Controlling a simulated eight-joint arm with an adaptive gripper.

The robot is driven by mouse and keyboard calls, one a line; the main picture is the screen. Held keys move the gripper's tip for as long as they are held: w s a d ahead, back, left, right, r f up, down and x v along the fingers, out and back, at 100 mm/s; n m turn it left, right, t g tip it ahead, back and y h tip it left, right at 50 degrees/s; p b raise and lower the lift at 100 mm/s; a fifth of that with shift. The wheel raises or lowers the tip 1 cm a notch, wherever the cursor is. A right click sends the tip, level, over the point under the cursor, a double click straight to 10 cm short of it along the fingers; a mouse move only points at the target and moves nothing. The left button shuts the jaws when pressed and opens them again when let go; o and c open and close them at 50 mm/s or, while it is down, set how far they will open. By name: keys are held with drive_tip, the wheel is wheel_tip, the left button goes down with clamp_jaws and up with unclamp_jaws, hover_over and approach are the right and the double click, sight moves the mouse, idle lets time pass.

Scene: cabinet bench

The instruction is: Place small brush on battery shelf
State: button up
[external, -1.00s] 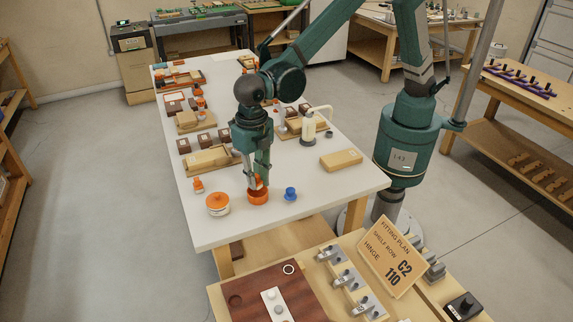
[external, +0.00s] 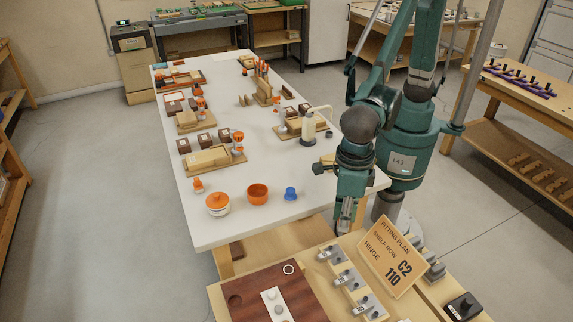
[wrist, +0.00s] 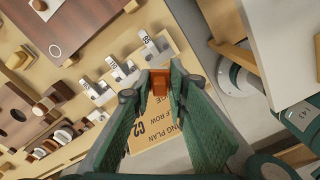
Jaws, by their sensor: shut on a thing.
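My gripper (external: 344,222) points down at the right front of the white table, beside the sign. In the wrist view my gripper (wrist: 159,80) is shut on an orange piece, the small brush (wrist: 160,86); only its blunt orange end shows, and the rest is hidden. The held piece cannot be made out in the external view. The orange cup (external: 258,194) on the white table is open and looks empty. No shelf marked for batteries can be made out.
A tan sign (external: 392,265) reading "C2 HINGE 110" stands close to my gripper. Metal hinges (external: 344,277) and a brown board (external: 262,296) lie on the front bench. An orange-and-white pot (external: 218,204) and a blue piece (external: 291,194) stand on the white table (external: 215,232).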

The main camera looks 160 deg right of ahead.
drive_tip(key=a+n, duration=0.1)
drive_tip(key=a, duration=0.5)
drive_tip(key=a+n+b, duration=0.1)
drive_tip(key=a, duration=0.4)
drive_tip(key=s+a+n, duration=0.1)
drive_tip(key=a, duration=0.5)
drive_tip(key=shift+s+a+f+n, duration=0.1)
drive_tip(key=shift+a+n, duration=0.25)
drive_tip(key=shift+n, duration=0.05)
drive_tip(key=s+a+n+b, duration=0.1)
drive_tip(key=s+a+n, duration=0.1)
drive_tip(key=a, duration=0.6)
drive_tip(key=s+a+n+b, duration=0.1)
drive_tip(key=s+a, duration=0.2)
drive_tip(key=a, duration=0.4)
wheel_tip(320, 180, down, 21)
drive_tip(key=shift+w+p, duration=0.3)
drive_tip(key=shift+f, duration=0.1)
drive_tip(key=shift+f+b, duration=0.8)
drive_tip(key=shift+f, duration=2.2)
drive_tip(key=shift+f+b, duration=0.5)
drive_tip(key=shift+f, duration=1.35)
drive_tip(key=shift+f, duration=0.2)
